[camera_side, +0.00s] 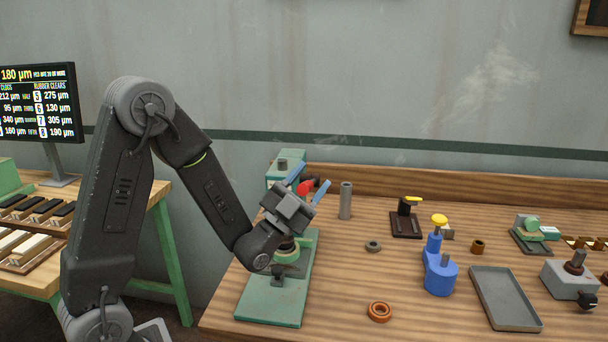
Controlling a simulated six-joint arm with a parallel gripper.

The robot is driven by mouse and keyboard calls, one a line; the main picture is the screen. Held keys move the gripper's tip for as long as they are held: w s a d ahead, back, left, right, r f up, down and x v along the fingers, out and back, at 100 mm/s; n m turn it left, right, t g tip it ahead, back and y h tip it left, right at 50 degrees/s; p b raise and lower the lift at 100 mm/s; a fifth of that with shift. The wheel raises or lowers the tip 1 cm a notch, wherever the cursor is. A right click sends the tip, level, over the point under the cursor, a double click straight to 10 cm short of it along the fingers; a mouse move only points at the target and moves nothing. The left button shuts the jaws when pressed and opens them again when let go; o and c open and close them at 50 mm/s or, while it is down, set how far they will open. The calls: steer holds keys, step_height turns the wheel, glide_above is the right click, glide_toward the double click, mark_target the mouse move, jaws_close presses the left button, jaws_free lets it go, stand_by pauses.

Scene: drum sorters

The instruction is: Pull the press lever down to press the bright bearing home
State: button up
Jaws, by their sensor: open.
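The green press (272,305) stands at the left end of the wooden bench, its base flat on the top. My gripper (308,183) is in front of the press's upper part, with its two blue fingers spread apart. The red knob of the press lever (305,188) shows between or just behind the fingers; I cannot tell whether they touch it. My gripper's body hides most of the lever and the ram. The bright bearing cannot be made out; a round part (288,250) sits under the ram, partly hidden by my wrist.
A grey upright cylinder (345,200) stands right of the press. A grey ring (373,246) and an orange-brown ring (379,311) lie on the bench. A blue device (440,275) with a yellow knob and an empty grey tray (505,300) stand further right.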

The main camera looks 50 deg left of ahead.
step_height(320, 180, up, 4)
steer(key=shift+r, duration=0.2)
steer(key=o, duration=0.6)
steer(key=s+a+r, duration=0.1)
steer(key=a, duration=0.1)
steer(key=s+a+r, duration=0.1)
steer(key=a, duration=0.1)
steer(key=s+a+r, duration=0.1)
steer(key=a+r, duration=0.1)
steer(key=shift+s, duration=0.25)
steer(key=s+a+r, duration=0.2)
steer(key=a, duration=0.1)
steer(key=c, duration=0.6)
steer(key=shift+s+a+r, duration=0.3)
steer(key=shift+a+r, duration=0.05)
steer(key=shift+a, duration=0.15)
